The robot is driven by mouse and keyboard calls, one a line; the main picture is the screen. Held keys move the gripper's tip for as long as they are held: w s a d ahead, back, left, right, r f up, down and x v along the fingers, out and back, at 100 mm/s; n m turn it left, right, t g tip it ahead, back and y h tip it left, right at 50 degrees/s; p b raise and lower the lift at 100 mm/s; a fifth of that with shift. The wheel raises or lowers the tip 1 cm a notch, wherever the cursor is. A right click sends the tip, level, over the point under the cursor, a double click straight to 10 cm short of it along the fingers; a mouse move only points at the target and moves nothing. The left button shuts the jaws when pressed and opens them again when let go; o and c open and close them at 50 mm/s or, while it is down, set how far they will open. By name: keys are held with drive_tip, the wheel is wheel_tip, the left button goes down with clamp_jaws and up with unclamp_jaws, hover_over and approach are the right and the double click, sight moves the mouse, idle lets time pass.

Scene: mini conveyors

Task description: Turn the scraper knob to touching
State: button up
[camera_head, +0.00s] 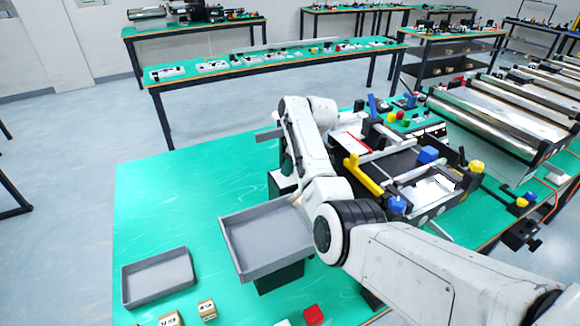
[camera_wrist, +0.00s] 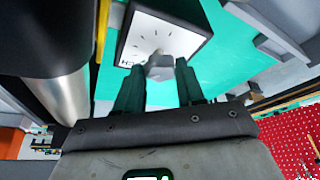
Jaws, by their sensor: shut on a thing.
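The scraper knob (camera_wrist: 160,70) is a grey knob in the wrist view. It stands on a white dial plate (camera_wrist: 168,36) with black tick marks and dark edges. My gripper (camera_wrist: 159,64) has one dark finger on each side of the knob and is shut on it. The knob's pointer is hard to read, so I cannot tell which mark it faces. In the head view my arm covers the knob and dial, and the fingers cannot be made out there.
A grey tray (camera_head: 231,249) stands raised beside my arm, and another grey tray (camera_head: 128,291) lies on the green table (camera_head: 152,214). A conveyor machine with a yellow lever (camera_head: 363,176) is right of my arm. A shiny roller (camera_wrist: 66,92) is at left in the wrist view.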

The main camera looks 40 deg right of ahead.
drive_tip(key=n+b, duration=0.1)
drive_tip(key=n+y+b, duration=0.1)
drive_tip(key=n, duration=0.1)
drive_tip(key=shift+w+d+f, duration=0.1)
drive_tip(key=shift+d+f, duration=0.05)
drive_tip(key=shift+n+g+y+b, duration=0.3)
drive_tip(key=shift+n+g+b, duration=0.2)
drive_tip(key=shift+n+b, duration=0.4)
drive_tip(key=shift+r, duration=0.2)
drive_tip(key=shift+w, duration=0.1)
drive_tip(key=o, duration=1)
drive_tip(key=shift+o, duration=0.2)
drive_tip(key=b+v, duration=0.2)
drive_tip(key=v, duration=0.8)
drive_tip(key=shift+d+r, duration=0.15)
drive_tip(key=shift+r, duration=0.15)
drive_tip(key=shift+s+f, duration=0.1)
drive_tip(key=shift+s, duration=0.15)
